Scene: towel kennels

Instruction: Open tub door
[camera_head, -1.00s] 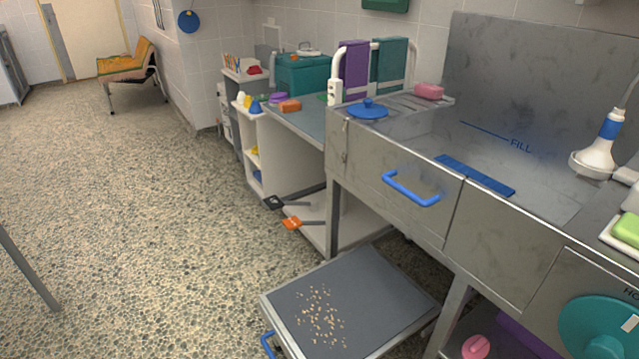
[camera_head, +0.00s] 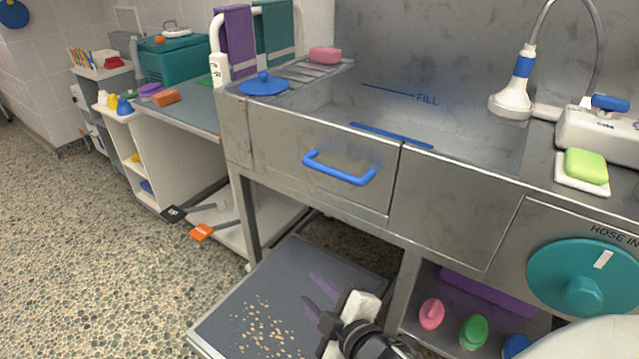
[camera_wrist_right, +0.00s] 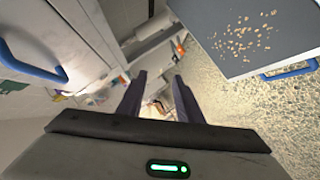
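The tub door is the steel front panel (camera_head: 270,150) of the tub, with a blue bar handle (camera_head: 340,172). It looks closed, flush with the steel beside it. My right gripper (camera_head: 314,291) is in front of the tub, below the handle and over the crumb-strewn platform. Its two dark purple fingers are apart with nothing between them. In the right wrist view the fingers (camera_wrist_right: 160,93) also stand apart, and a blue handle (camera_wrist_right: 30,66) shows at the left, away from them. My left gripper is not in view.
A grey platform (camera_head: 225,320) with crumbs lies low before the tub. A blue lid (camera_head: 264,85) and pink soap (camera_head: 325,55) sit on the tub's left ledge. A teal dial (camera_head: 580,265) is at the right. Open floor (camera_head: 70,250) lies to the left.

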